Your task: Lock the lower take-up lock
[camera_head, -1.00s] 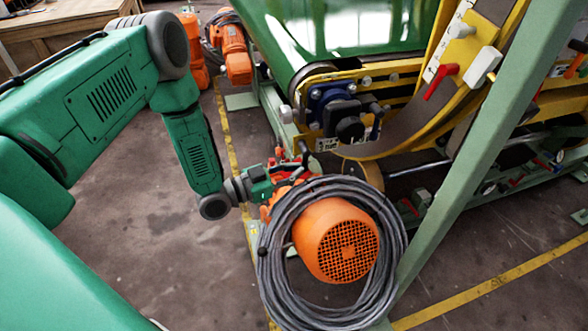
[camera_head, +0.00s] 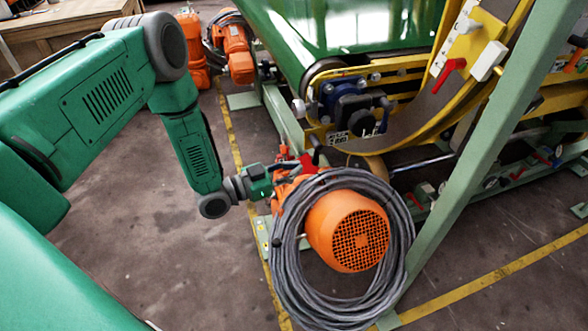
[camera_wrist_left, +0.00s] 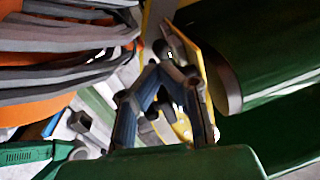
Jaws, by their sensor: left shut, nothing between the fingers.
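My left gripper (camera_head: 284,170) is shut and empty, just behind and left of the orange motor (camera_head: 352,232) with its grey cable coil. Small red parts (camera_head: 308,163) and a black lever (camera_head: 317,151) show close to its fingertips. I cannot tell whether it touches them, or which is the lower take-up lock. In the left wrist view the fingers (camera_wrist_left: 165,78) come together before a yellow plate (camera_wrist_left: 207,75) and dark knobs. Another red lever (camera_head: 452,68) sits higher on the curved yellow guide. My right gripper is not in view.
The green roller (camera_head: 340,28) and a blue-black bearing block (camera_head: 350,105) stand behind the gripper. A pale green post (camera_head: 490,155) slants at right. The coil (camera_head: 290,270) crowds the gripper's right side. Floor (camera_head: 140,230) at left is clear.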

